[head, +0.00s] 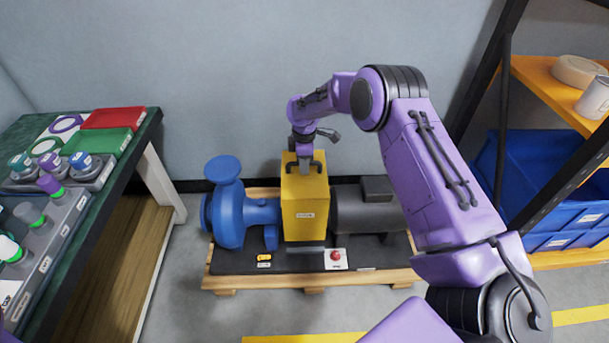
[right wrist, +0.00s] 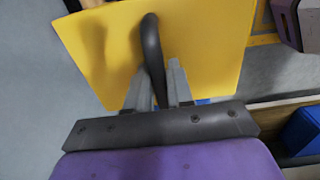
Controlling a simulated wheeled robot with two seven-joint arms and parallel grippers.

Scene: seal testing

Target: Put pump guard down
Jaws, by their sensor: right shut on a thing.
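The yellow pump guard (head: 305,207) is a tall box with a dark handle on top, upright between the blue pump (head: 231,208) and the dark motor (head: 364,213). My right gripper (head: 306,166) is above it, shut on its handle. In the right wrist view the gripper's fingers (right wrist: 158,88) close around the black handle (right wrist: 151,50) over the yellow top (right wrist: 195,45). I cannot tell whether the guard's bottom touches the base plate. My left gripper is not in view.
The pump set stands on a wooden pallet (head: 314,284) with a red button (head: 335,257) in front. A workbench (head: 133,147) with trays and bottles is at left. A shelf (head: 550,83) with blue bins (head: 536,170) is at right.

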